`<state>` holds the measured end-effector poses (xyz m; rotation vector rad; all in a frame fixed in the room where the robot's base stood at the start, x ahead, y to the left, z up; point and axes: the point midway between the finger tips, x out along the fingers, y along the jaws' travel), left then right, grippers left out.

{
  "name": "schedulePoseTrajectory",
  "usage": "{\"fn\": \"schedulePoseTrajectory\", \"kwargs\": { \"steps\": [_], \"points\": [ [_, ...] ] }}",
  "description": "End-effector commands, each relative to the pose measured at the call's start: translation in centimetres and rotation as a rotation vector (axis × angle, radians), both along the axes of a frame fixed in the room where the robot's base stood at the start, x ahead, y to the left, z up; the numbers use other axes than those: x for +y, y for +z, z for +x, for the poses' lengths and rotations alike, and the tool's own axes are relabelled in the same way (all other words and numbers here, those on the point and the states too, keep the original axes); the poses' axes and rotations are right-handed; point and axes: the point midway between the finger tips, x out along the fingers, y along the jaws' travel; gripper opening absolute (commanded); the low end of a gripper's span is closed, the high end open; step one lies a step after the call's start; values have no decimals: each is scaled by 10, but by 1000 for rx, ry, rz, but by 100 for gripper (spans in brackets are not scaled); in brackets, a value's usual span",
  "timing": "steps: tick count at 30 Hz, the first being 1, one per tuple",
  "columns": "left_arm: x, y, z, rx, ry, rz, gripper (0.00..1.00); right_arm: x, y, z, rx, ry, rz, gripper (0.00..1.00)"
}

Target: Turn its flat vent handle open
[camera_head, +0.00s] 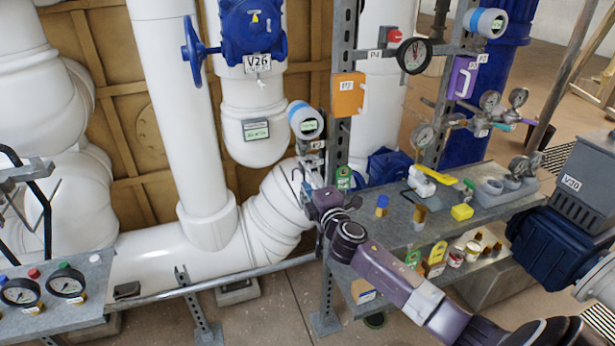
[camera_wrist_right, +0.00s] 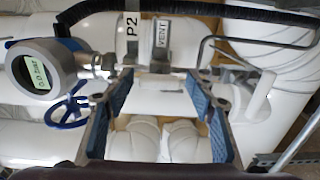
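My right gripper (camera_head: 312,178) is at the P2 transmitter's fitting, just below the round gauge head in the head view. In the right wrist view the right gripper (camera_wrist_right: 168,85) is open, its two blue-padded fingers wide apart with nothing held between them. The white VENT tag (camera_wrist_right: 161,33) and P2 tag (camera_wrist_right: 131,37) hang beyond the fingertips. A metal fitting (camera_wrist_right: 160,66) sits below the VENT tag, between the fingertips in the picture. I cannot clearly make out the flat vent handle. A grey and black part at the left edge of the head view may be my left gripper (camera_head: 28,178); its state is unclear.
The P2 transmitter (camera_wrist_right: 40,70) stands left of the fingers, with a blue handwheel (camera_wrist_right: 70,108) below it. A bent metal tube (camera_wrist_right: 232,50) is to the right. White pipes lie behind. A grey bench (camera_head: 425,210) with loose items stands right of my right gripper.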

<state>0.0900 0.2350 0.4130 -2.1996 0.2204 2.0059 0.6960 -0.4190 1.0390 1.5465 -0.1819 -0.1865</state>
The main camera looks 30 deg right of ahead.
Motion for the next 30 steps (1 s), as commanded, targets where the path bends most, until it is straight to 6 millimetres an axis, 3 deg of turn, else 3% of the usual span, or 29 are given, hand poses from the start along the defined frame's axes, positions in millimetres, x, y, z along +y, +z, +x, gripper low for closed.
{"fn": "schedulePoseTrajectory", "kwargs": {
  "steps": [8,24,30],
  "points": [
    [1,0,-1,1,1,1,40,1,0,-6,0,0,1,51],
    [0,0,0,0,0,0,40,23,-1,-96,2,0,1,51],
    [0,0,0,0,0,0,40,27,0,-113,1,0,1,51]
  ]
}}
